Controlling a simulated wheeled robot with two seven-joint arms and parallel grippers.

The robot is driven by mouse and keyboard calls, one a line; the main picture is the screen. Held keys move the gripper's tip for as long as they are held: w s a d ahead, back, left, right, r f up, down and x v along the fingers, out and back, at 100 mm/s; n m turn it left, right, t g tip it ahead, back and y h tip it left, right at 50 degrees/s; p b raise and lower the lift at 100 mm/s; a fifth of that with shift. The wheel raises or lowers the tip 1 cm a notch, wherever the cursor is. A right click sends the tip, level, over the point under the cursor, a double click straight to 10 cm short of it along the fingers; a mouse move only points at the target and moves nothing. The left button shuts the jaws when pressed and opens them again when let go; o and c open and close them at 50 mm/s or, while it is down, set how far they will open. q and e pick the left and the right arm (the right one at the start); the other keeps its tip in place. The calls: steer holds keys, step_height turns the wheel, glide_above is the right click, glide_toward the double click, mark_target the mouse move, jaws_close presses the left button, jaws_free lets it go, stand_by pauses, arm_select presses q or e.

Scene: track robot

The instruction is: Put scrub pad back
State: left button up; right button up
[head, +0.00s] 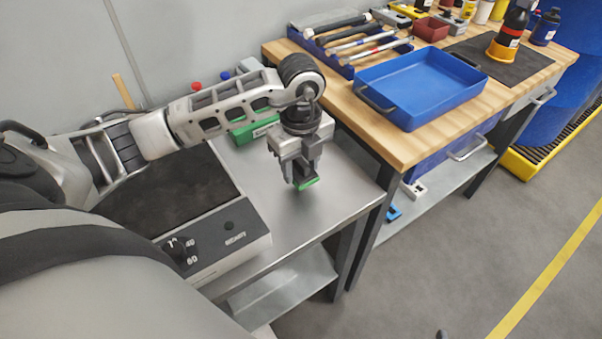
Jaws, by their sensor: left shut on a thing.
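My left gripper (304,181) points down over the steel table, near its right edge. It is shut on a small green pad, the scrub pad (311,185), of which only a thin green edge shows below the fingers. I cannot tell whether the pad touches the table top or hangs just above it. A green box (246,141) stands on the steel table behind my left arm, partly hidden by it. My right gripper is out of view.
A dark-topped device with a knob (177,248) fills the steel table's front left. The steel surface (290,222) right of it is clear. A wooden bench (412,146) adjoins at right, with a blue tray (418,88), tools and bottles. A wall is behind.

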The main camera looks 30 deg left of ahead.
mark_target(301, 174)
arm_select(q)
steer(key=shift+w+a+f, duration=0.15)
steer(key=shift+w+f, duration=0.05)
steer(key=shift+f, duration=0.2)
step_height(301, 174, down, 2)
steer(key=shift+f, duration=0.35)
steer(key=shift+f, duration=0.1)
steer(key=o, duration=1)
steer(key=shift+c, duration=0.2)
steer(key=shift+r, duration=0.25)
step_height(301, 174, up, 12)
steer(key=shift+f, duration=0.1)
